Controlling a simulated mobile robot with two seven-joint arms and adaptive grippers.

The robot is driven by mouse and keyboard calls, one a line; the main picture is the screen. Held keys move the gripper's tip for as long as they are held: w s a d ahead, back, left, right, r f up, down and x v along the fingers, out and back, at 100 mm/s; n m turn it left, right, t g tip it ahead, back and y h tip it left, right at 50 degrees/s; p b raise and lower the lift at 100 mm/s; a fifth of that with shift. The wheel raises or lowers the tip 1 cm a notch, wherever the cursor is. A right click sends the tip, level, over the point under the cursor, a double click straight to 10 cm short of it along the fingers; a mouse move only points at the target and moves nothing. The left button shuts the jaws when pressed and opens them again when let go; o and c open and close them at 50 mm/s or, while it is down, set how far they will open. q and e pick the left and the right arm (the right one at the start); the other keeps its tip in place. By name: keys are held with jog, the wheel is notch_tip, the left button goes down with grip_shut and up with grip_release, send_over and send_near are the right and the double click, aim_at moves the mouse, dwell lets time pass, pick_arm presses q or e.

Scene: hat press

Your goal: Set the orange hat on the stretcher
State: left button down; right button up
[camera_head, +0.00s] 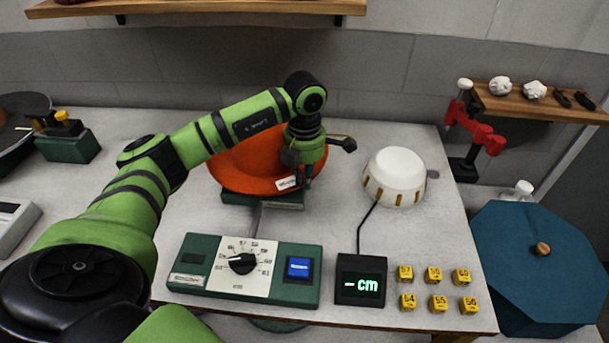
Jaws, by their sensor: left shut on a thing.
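The orange hat (243,167) sits in the middle of the table on a dark green base (262,202), with a small white tag on its brim. My left gripper (300,172) reaches down at the hat's right side and is shut on the hat's brim beside the tag. My wrist hides part of the hat. The likely stretcher, a white dome with brass slots (394,175) round its lower edge, stands bare to the right of the hat. A cable runs from it to a black display reading "- cm" (361,280). My right gripper is not in view.
A green control box with a dial (241,263) and blue button (299,268) lies in front. Several numbered yellow blocks (433,274) sit front right. A red press (474,128) stands back right, and a teal octagonal lid (540,260) is at far right.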

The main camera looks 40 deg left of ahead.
pick_arm(q)
jog(key=shift+f, duration=0.3)
jog(key=c, duration=1.2)
grip_release()
jog(key=shift+c, duration=0.2)
jog(key=shift+r, duration=0.15)
